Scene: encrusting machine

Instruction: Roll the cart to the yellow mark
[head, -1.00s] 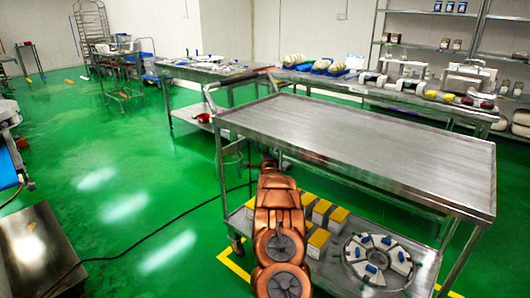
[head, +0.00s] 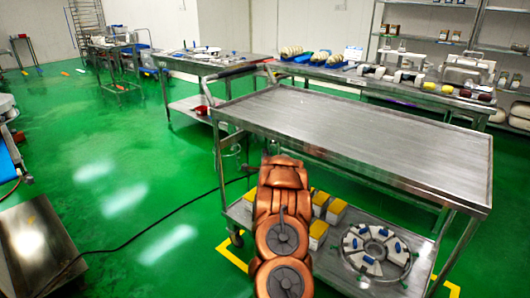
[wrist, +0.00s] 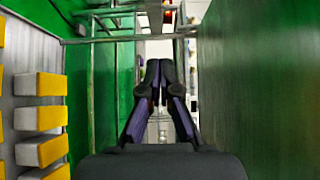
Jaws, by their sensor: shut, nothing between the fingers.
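The steel two-tier cart (head: 340,135) stands ahead, its upper top bare. My copper arm reaches along the cart's near left side, and my gripper is hidden in the head view. In the wrist view my gripper (wrist: 155,75) is shut and empty, with dark fingers together. Yellow-and-white boxes (wrist: 40,118) on the lower shelf lie to its left.
The lower shelf also holds a round segmented disc (head: 376,250). Steel tables (head: 205,68) with trays and tools stand behind the cart. A low steel box (head: 35,245) stands at the lower left. A black cable (head: 150,232) crosses the open green floor at left.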

